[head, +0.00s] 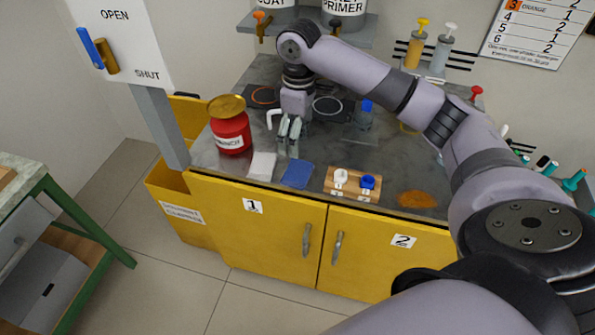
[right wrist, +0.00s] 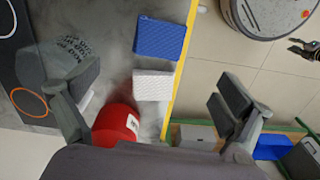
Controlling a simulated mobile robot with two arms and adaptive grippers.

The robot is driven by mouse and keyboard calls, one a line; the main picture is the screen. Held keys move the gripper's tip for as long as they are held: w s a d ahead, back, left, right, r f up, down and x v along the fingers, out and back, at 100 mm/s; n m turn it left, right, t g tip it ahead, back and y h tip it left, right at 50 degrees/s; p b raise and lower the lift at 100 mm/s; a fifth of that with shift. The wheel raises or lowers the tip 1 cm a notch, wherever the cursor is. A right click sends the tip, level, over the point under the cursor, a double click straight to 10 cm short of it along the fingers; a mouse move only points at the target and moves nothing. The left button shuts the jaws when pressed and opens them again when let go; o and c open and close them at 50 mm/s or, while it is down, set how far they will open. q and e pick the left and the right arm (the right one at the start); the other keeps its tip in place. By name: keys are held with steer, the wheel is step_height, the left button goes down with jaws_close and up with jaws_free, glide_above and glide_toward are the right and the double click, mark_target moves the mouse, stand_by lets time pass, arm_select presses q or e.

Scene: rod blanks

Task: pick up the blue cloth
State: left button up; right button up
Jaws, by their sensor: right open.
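The blue cloth (head: 297,174) lies flat near the front edge of the counter, just right of the white cloth (head: 262,165). In the right wrist view the blue cloth (right wrist: 160,38) is above the white cloth (right wrist: 153,85) and fully visible. My right gripper (head: 289,137) points down above the counter, behind the two cloths in the head view. In the right wrist view its fingers (right wrist: 152,92) are spread wide with nothing between them. A small dark shape (right wrist: 302,48) at the wrist view's right edge appears to be my left gripper; its jaws are unclear.
A red can (head: 231,133) with a brass-coloured lid stands left of the gripper. A wooden holder (head: 352,186) with a white and a blue piece sits right of the cloth.

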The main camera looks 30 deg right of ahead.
glide_above(298, 169)
step_height(298, 169, down, 7)
steer(key=shift+s+f, duration=0.1)
steer(key=shift+s, duration=0.05)
steer(key=shift+f+p, duration=0.55)
steer(key=shift+f, duration=2.25)
steer(key=c, duration=1)
steer(key=shift+r, duration=0.15)
